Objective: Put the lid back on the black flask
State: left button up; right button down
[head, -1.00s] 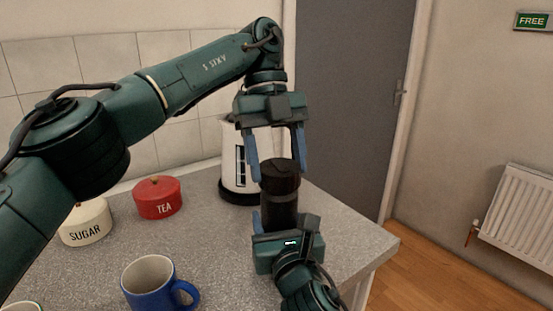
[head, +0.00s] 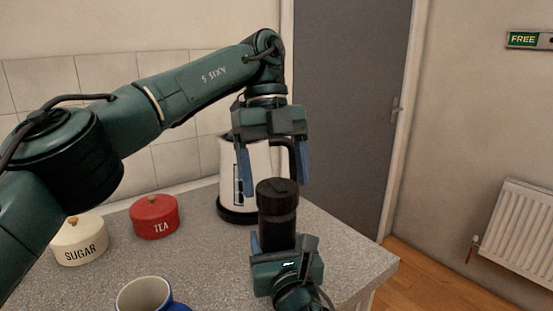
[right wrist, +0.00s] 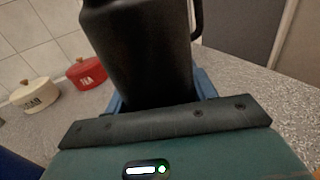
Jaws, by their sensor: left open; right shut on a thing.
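The black flask (head: 278,234) stands upright on the grey worktop, with its dark lid (head: 277,190) sitting on its top. My left gripper (head: 276,187) is open just above the flask, with one blue finger to each side of the lid and gaps between. My right gripper (head: 282,246) is shut around the flask's lower body, its fingers partly hidden. The right wrist view shows the flask's black body (right wrist: 145,55) close up between the blue fingers. The lid is out of that view.
A white kettle (head: 232,178) with a black handle stands close behind the flask. A red tea tin (head: 154,217) and a cream sugar tin (head: 80,241) stand to the left. A blue mug (head: 146,294) is at the front. The worktop (head: 215,255) between them is clear.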

pick_arm(q)
jog(key=r+n+t, duration=0.2)
jog(key=r+n, duration=0.1)
jog(key=r+n+t+y, duration=0.1)
jog(key=r+n, duration=0.1)
jog(key=shift+s+d+r, duration=0.1)
jog(key=shift+s, duration=0.2)
jog(key=shift+r+n+t, duration=0.3)
jog(key=shift+r+n, duration=0.15)
jog(key=shift+n, duration=0.15)
jog(key=shift+f, duration=4.05)
jog(key=shift+c, duration=0.6)
